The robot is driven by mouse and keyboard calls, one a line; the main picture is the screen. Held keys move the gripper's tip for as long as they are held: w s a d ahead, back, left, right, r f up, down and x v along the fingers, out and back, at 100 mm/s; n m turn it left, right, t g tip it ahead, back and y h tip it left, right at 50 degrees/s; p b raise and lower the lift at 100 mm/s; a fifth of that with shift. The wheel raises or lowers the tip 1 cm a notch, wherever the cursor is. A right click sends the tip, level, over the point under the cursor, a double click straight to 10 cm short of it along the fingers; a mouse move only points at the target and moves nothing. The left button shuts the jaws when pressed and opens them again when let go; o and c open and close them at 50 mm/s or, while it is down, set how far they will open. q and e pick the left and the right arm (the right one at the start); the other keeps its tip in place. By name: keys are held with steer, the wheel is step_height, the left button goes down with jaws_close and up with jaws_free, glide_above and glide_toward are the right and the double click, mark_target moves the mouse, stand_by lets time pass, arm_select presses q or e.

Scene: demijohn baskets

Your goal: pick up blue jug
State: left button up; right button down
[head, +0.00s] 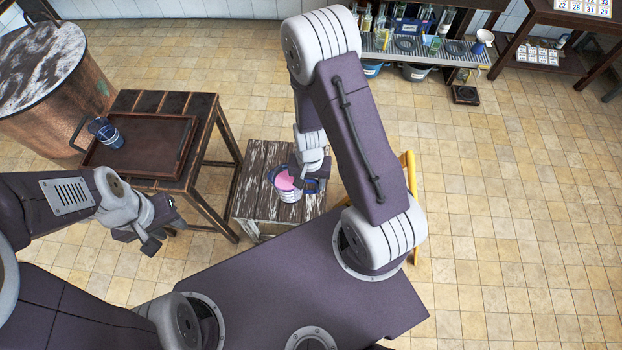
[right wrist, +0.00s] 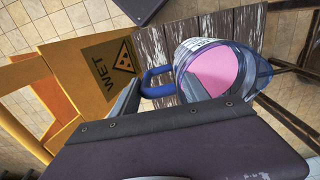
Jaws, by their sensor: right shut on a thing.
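A jug with a blue handle and pink contents (head: 285,181) shows over the small weathered wooden stool (head: 252,182) in the head view. In the right wrist view its clear bluish body (right wrist: 215,70) and blue handle (right wrist: 158,82) are close to the fingers. My right gripper (head: 308,178) is shut on this jug at its handle side; the grip is partly hidden. I cannot tell whether the jug touches the stool. Another blue vessel (head: 106,132) stands on the brown tray (head: 150,143) at the left. My left gripper (head: 160,228) is open and empty, below the tray table in the picture.
A large copper vat (head: 60,110) stands at the far left beside the tray table. A yellow wet-floor sign (right wrist: 85,75) stands close beside the stool. A shelf with bottles and basins (head: 425,50) is at the back. The tiled floor at right is clear.

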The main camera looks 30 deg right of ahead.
steer(key=s+a+r+p, duration=0.2)
steer(key=s+a+r, duration=0.1)
steer(key=s, duration=0.1)
steer(key=shift+s+r, duration=0.2)
steer(key=shift+s, duration=0.1)
stand_by(0.4)
